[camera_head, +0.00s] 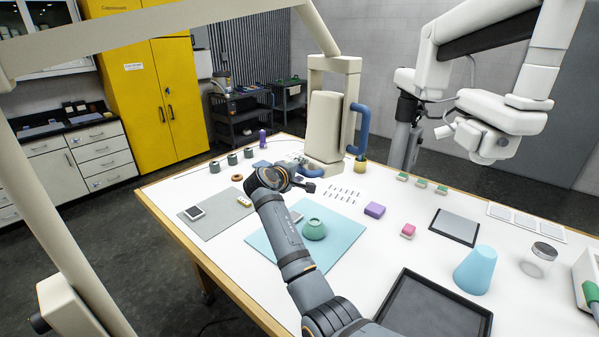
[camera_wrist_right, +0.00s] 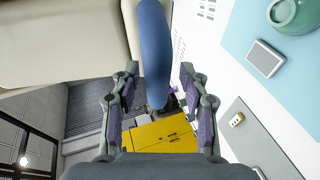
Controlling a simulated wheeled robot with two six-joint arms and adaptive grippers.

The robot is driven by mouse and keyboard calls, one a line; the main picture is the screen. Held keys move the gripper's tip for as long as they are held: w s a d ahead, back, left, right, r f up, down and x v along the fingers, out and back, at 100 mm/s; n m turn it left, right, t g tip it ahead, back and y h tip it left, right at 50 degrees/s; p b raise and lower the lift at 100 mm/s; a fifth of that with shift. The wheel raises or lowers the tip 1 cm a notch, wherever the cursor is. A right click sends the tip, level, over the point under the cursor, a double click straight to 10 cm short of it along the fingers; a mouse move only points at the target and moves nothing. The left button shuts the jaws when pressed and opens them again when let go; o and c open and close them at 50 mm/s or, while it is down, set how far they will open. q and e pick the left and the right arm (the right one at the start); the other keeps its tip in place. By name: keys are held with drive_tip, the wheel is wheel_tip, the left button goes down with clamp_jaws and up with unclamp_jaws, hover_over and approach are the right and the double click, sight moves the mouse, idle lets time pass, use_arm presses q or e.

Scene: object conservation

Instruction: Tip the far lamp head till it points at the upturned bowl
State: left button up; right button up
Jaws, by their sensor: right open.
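A cream lamp head (camera_head: 325,125) hangs in a yoke over the far part of the table, with blue bar handles. One handle (camera_head: 363,130) is at its right side; another (camera_head: 311,171) is low on its near left side. The upturned green bowl (camera_head: 314,229) rests on a light blue mat (camera_head: 345,240), nearer than the head; it also shows in the right wrist view (camera_wrist_right: 292,12). My right gripper (camera_head: 303,180) is open at the low handle. In the right wrist view the blue handle (camera_wrist_right: 155,50) lies between its parted fingers; contact is unclear. My left gripper is out of view.
A white jointed arm (camera_head: 490,125) overhangs the right. A cream beam (camera_head: 150,30) crosses the upper left.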

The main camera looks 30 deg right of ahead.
drive_tip(key=v, duration=0.7)
drive_tip(key=shift+a, duration=0.15)
drive_tip(key=shift+s, duration=0.1)
